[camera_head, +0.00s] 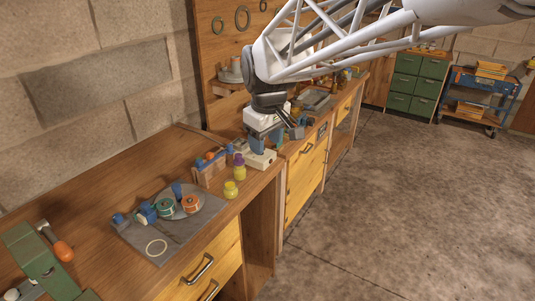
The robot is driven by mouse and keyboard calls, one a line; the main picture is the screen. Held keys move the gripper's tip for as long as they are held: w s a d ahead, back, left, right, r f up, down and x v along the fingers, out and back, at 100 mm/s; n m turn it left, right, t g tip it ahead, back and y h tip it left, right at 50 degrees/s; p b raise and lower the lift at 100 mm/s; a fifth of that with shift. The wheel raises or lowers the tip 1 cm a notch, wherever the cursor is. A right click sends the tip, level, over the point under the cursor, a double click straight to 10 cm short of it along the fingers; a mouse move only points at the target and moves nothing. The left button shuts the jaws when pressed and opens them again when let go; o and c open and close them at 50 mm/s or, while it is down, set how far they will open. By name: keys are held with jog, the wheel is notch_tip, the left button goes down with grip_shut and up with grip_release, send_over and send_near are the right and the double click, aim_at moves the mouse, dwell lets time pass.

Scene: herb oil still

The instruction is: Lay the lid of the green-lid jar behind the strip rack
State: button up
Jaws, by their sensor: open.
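A small jar with a green top (165,205) stands on a grey mat (166,245) on the wooden bench; its lid appears to be on. A similar jar with an orange-red top (191,203) stands to its right. A small wooden rack (211,174) with blue and orange pieces on it stands farther back and right; it looks like the strip rack, but it is too small to be sure. My gripper (288,128) is open at the bench's far end, beyond and right of the rack, well away from the green-topped jar. Nothing shows between its fingers.
Blue pieces (145,212) and a pale ring (156,247) are on the mat. A yellow jar (231,189) and a purple-topped bottle (239,166) stand near the bench edge. A white device (261,159) is below my gripper. The bench's left back is bare.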

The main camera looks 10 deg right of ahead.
jog(key=s+d+f+m, duration=0.2)
jog(key=s+m, duration=0.1)
jog(key=s, duration=0.8)
jog(key=s+d+f+m, duration=0.3)
jog(key=s, duration=0.9)
jog(key=shift+d+f+m+t, duration=0.15)
jog(key=shift+m+t, duration=0.25)
